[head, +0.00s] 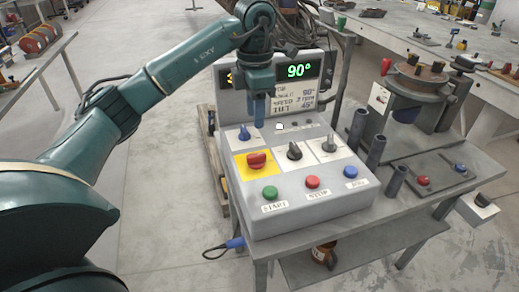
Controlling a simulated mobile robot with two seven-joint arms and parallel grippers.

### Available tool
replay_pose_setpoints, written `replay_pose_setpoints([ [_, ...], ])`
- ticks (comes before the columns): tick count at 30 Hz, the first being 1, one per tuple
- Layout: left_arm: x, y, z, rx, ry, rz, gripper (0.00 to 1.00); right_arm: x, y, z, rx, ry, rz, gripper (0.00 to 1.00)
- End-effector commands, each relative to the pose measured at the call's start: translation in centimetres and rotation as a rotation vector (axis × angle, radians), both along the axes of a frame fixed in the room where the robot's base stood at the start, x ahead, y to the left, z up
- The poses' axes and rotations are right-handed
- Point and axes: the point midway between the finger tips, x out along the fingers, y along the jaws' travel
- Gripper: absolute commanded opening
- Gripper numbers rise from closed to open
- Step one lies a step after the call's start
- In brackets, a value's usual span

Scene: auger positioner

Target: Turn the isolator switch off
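The likely isolator switch (257,160) is a red rotary knob on a yellow plate, at the left of the grey control box (315,203). Its handle lies roughly crosswise in the picture. My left gripper (258,120) points down above the box, behind the red knob in the picture and apart from it. Its blue fingers show as one narrow shape, so I cannot tell whether they are open or shut. No object shows in them. My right gripper is not in view.
A blue knob (243,133), a black knob (294,151) and a grey knob (329,143) surround the red one. Green (270,193), red (312,182) and blue (350,172) buttons line the front. A display (299,71) reading 90° stands behind. A round-topped machine (412,95) stands right.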

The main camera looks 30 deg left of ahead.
Motion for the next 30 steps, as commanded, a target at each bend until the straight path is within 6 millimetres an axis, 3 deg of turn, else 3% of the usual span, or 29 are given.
replay_pose_setpoints([
  [6, -0.1, -0.1, -4.8, -0.003, 0.007, -0.002, 0.36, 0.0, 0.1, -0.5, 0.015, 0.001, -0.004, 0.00],
  [15, -0.1, -0.1, -10.0, -0.004, 0.003, -0.002, 0.36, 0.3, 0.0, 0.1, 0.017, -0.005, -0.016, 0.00],
  [21, 0.0, -0.1, -11.6, -0.004, 0.001, -0.002, 0.36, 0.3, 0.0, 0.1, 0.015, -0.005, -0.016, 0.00],
  [30, 0.0, -0.1, -11.8, -0.005, 0.000, -0.003, 0.36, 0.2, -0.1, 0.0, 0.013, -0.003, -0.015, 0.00],
])
